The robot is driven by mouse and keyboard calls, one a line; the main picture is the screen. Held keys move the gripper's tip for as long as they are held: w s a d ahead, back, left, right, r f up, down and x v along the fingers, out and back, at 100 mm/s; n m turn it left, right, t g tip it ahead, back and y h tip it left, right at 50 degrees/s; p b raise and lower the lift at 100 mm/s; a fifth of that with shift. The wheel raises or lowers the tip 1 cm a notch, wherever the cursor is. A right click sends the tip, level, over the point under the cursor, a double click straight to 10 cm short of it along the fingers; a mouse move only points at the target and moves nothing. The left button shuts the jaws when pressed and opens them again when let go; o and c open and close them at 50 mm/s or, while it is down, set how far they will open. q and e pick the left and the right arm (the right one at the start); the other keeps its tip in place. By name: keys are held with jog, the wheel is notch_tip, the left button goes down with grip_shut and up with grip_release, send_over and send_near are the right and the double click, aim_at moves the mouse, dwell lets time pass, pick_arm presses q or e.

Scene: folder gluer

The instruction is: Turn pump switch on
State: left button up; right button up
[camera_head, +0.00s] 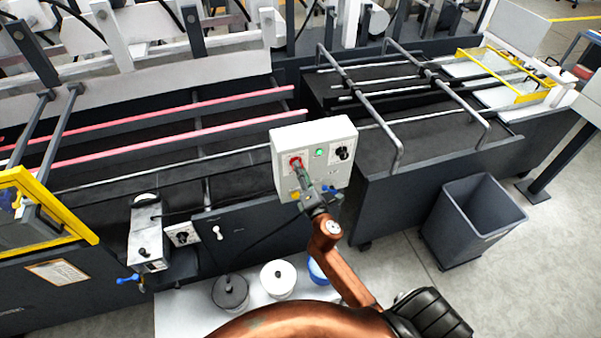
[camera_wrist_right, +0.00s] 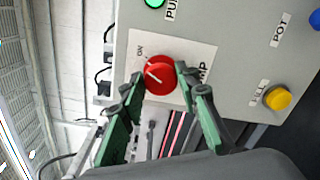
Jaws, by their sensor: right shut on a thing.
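The pump switch is a red round knob (camera_wrist_right: 159,75) with a white line on it. It sits on a white plate (camera_wrist_right: 185,55) marked "ON" and "PUMP" in the wrist view. In the head view the red knob (camera_head: 295,162) is at the left of the white control box (camera_head: 312,135). My right gripper (camera_wrist_right: 160,88) has its green fingers on either side of the knob, shut on it. In the head view my right gripper (camera_head: 301,175) reaches the box's front from below. My left gripper is not in view.
The box also carries a green light (camera_head: 319,153), a black knob (camera_head: 342,153), a yellow button (camera_wrist_right: 277,97) and a blue button (camera_wrist_right: 315,19). Pots, including a white one (camera_head: 278,278), stand below. A grey bin (camera_head: 472,222) is on the right.

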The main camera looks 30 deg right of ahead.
jog(key=shift+m, duration=0.6)
jog(key=o, duration=1.1)
jog(key=v, duration=1.2)
